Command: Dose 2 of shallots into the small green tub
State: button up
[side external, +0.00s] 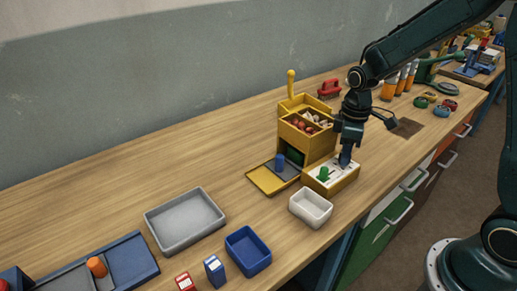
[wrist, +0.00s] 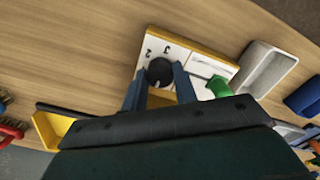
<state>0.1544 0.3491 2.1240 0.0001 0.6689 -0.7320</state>
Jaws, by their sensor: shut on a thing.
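My gripper (side external: 345,157) points down over the white-topped yellow control box (side external: 347,182). In the wrist view its blue fingers (wrist: 159,76) are shut on a round black knob (wrist: 160,69), with a finger on each side. The numerals 2 and 3 show on the panel (wrist: 196,58) beside the knob. A green handle (side external: 323,174) stands on the box, and shows in the wrist view (wrist: 219,86). The yellow dispenser (side external: 304,142) behind holds reddish, shallot-like pieces (side external: 303,124) in an upper compartment. I cannot make out a small green tub.
A white tub (side external: 310,208), a blue tub (side external: 248,252) and a grey tray (side external: 186,221) stand to the left. A yellow-edged tray (side external: 265,181) with a blue piece (side external: 280,161) lies before the dispenser. A red brush (side external: 329,88) and orange bottles (side external: 389,90) stand behind.

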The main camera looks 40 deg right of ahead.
jog(key=m, duration=0.3)
jog(key=shift+m, duration=0.4)
jog(key=m, duration=1.5)
jog(key=shift+m, duration=2.5)
jog(key=shift+r, duration=0.1)
jog(key=o, duration=1)
jog(key=shift+c, duration=0.2)
